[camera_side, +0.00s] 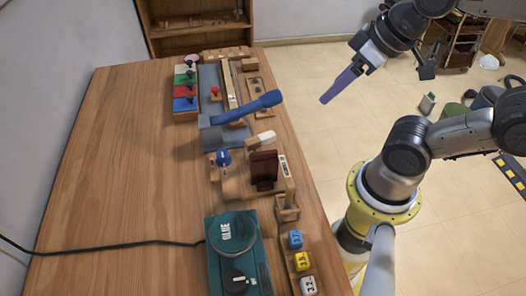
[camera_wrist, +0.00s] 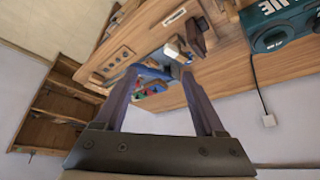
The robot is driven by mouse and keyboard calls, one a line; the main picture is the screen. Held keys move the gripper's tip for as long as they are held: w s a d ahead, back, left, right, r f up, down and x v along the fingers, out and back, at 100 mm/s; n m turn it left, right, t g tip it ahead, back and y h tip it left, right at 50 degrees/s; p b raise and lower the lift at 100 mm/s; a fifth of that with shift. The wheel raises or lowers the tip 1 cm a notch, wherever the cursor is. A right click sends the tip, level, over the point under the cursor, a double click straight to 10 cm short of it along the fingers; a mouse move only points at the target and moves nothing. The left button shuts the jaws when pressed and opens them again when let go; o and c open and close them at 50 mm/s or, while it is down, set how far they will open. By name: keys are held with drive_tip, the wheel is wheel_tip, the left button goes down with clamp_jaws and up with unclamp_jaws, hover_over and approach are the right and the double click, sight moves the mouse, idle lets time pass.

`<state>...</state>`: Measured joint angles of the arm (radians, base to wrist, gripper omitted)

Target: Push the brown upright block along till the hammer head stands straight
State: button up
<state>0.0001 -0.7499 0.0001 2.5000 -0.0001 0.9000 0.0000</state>
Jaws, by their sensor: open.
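The brown upright block (camera_side: 264,168) stands on the wooden mechanism near the table's right edge. It also shows in the wrist view (camera_wrist: 196,36). A pale hammer head (camera_side: 266,138) on a wooden piece lies just behind the block and looks tilted. It also shows in the wrist view (camera_wrist: 172,47). My gripper (camera_side: 324,101) is up in the air to the right of the table, well apart from the block and hammer head. In the wrist view its two fingers (camera_wrist: 161,70) are spread with nothing held between them.
A blue-handled tool (camera_side: 245,107) lies across the grey rail behind the hammer. A post marked with letters (camera_side: 287,178) stands right of the block. The table's left side is clear apart from a cable.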

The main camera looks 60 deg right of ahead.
drive_tip(key=c, duration=0.4)
drive_tip(key=shift+s+r+n, duration=0.1)
drive_tip(key=shift+r+n, duration=0.1)
drive_tip(key=shift+n, duration=0.2)
drive_tip(key=n+g, duration=0.6)
drive_tip(key=n, duration=0.2)
hover_over(264, 152)
wheel_tip(264, 152, down, 2)
wheel_tip(264, 152, down, 14)
drive_tip(key=shift+r, duration=0.15)
clamp_jaws()
